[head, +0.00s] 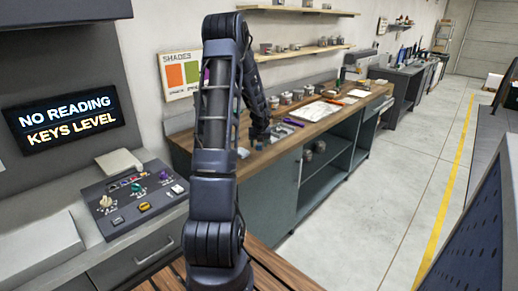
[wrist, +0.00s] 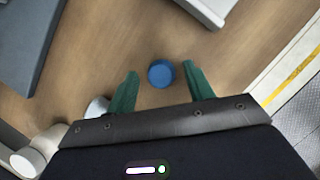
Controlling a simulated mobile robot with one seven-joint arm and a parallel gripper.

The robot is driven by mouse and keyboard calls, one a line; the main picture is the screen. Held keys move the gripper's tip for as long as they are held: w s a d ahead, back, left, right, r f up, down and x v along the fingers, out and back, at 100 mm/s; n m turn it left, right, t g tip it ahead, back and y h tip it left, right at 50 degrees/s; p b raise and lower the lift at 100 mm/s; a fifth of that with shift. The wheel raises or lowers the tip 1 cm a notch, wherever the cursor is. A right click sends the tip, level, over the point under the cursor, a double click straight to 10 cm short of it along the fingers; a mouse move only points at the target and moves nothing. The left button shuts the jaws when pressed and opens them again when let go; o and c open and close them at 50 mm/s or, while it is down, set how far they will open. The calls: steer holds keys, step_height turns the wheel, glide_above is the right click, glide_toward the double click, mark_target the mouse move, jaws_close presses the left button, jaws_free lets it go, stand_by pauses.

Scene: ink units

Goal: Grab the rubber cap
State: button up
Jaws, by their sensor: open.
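A round blue cap, which looks like the rubber cap (wrist: 161,73), lies on the wooden worktop in the wrist view. My gripper (wrist: 160,71) is open, with its two green fingers on either side of the cap. A gap shows between each finger and the cap. The cap's height relative to the fingertips is hard to judge. In the head view, my arm reaches down to the wooden bench, and I cannot make out the cap there.
The wooden bench (head: 240,169) also holds several small jars and papers. In the wrist view, a grey slab (wrist: 28,38) lies at upper left, a pale block (wrist: 203,8) at the top and white round items (wrist: 27,160) at lower left. Bare wood surrounds the cap.

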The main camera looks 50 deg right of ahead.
steer(key=shift+c, duration=0.2)
steer(key=c, duration=1)
